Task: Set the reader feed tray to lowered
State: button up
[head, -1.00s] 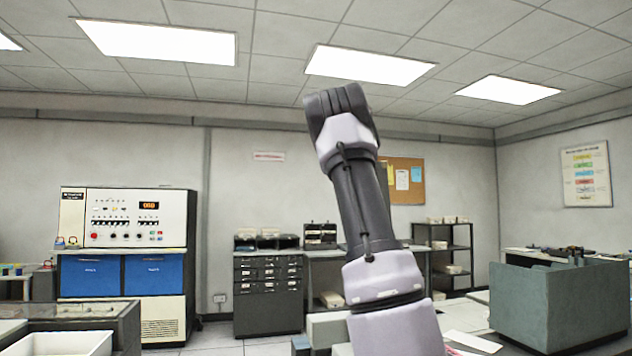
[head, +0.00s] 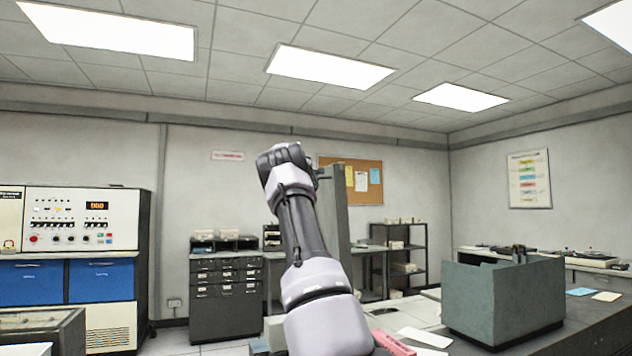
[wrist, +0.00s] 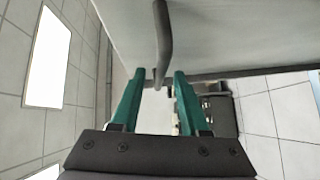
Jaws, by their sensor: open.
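In the wrist view, my gripper (wrist: 159,76) is open, with its two teal fingers apart. A dark bar handle (wrist: 162,35) runs along a grey panel (wrist: 235,35), and its lower end shows between the fingertips; I cannot tell whether they touch. In the head view, a tall grey panel (head: 338,215) stands upright just right of my raised arm. It seems to be the same panel, likely the reader feed tray, standing up. My arm hides part of it, and my fingers do not show clearly there.
A green-grey box-shaped unit (head: 497,298) stands on the counter at right. A pink object (head: 392,344) and white papers (head: 424,337) lie near my arm. A control console (head: 80,250) and dark drawers (head: 225,300) stand at left. A shelf (head: 398,260) stands behind.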

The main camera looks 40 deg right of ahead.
jog(key=shift+x, duration=1)
grip_shut()
dwell(0.8)
